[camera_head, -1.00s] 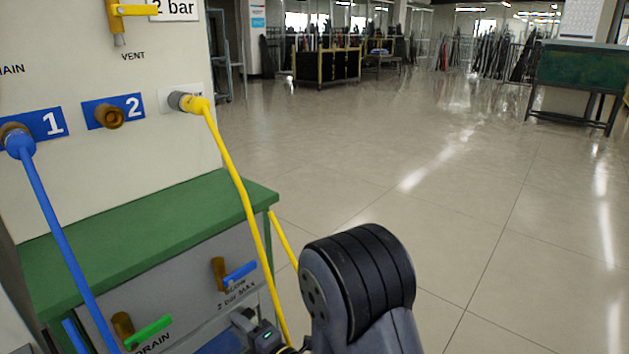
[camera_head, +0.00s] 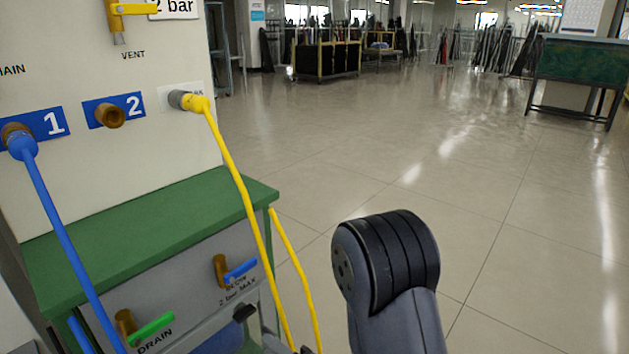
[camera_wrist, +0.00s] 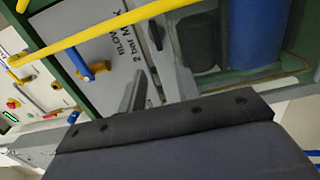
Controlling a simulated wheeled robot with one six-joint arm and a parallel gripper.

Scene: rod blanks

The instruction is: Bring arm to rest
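My arm (camera_head: 390,270) stands at the bottom middle of the head view, its dark elbow joint up, over bare floor. My gripper (camera_wrist: 158,85) shows in the wrist view as two grey fingers with a gap between them; it looks open and holds nothing that I can see. It faces the lower panel (camera_wrist: 105,40) of the green bench. In the head view the gripper is mostly below the frame edge or hidden.
A yellow hose (camera_head: 236,175) hangs from the wall port and crosses near my gripper in the wrist view (camera_wrist: 95,35). A blue hose (camera_head: 62,240) hangs at left. The green bench (camera_head: 150,235) has a blue valve handle (camera_head: 240,270) and a green one (camera_head: 152,328). Floor at right is clear.

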